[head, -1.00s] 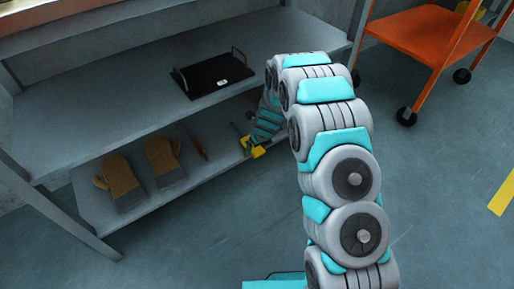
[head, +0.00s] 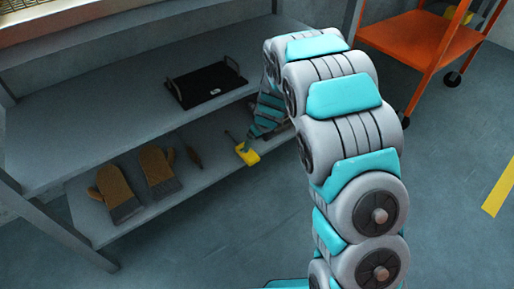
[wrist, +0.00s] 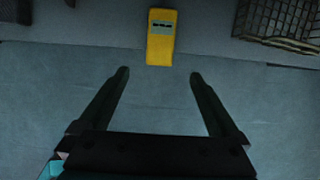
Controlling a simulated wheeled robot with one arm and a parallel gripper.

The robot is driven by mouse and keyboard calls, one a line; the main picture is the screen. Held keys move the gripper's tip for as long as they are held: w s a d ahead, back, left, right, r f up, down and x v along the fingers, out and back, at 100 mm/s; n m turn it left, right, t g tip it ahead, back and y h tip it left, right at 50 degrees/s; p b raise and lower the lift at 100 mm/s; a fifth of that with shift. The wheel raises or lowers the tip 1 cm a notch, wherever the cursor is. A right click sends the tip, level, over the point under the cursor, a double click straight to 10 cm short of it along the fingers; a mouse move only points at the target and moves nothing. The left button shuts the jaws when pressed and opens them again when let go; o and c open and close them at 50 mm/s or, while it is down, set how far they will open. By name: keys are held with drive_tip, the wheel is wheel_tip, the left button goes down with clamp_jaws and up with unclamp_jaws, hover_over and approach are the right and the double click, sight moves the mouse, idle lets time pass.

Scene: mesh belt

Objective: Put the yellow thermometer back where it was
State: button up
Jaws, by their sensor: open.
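The yellow thermometer (head: 247,155) lies on the lower shelf (head: 215,168), at its front edge, to the right of the gloves. In the wrist view the thermometer (wrist: 161,42) shows its dark display and points its near end toward my gripper (wrist: 159,76). My gripper is open and empty. Its fingertips are just short of the thermometer's near end, one to each side of its line, with floor behind them. In the head view my arm hides part of the shelf, and the fingers are hard to make out beside the thermometer.
A black tray (head: 207,86) sits on the upper shelf, above the thermometer. A wire-mesh basket (wrist: 280,20) is right of the thermometer. An orange cart (head: 408,42) stands at right.

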drive_tip(key=s+d+r+n+g, duration=0.1)
drive_tip(key=s+d+r+n, duration=0.1)
drive_tip(key=s+r+n, duration=0.6)
drive_tip(key=s+d+r+n+g, duration=0.1)
drive_tip(key=s+d+r+n, duration=0.2)
drive_tip(key=s+r+n, duration=0.55)
drive_tip(key=s+d+r+n+g, duration=0.1)
drive_tip(key=s+n, duration=0.3)
drive_tip(key=s, duration=0.5)
drive_tip(key=s+d+r+n+g+h, duration=0.1)
drive_tip(key=s+d+r+n, duration=0.1)
drive_tip(key=s, duration=0.7)
drive_tip(key=s+d+r+n+h, duration=0.1)
drive_tip(key=s+d+n, duration=0.3)
drive_tip(key=s, duration=0.5)
drive_tip(key=n, duration=0.2)
drive_tip(key=shift+r+n+g, duration=0.15)
drive_tip(key=shift+n+g, duration=0.2)
drive_tip(key=shift+g, duration=0.05)
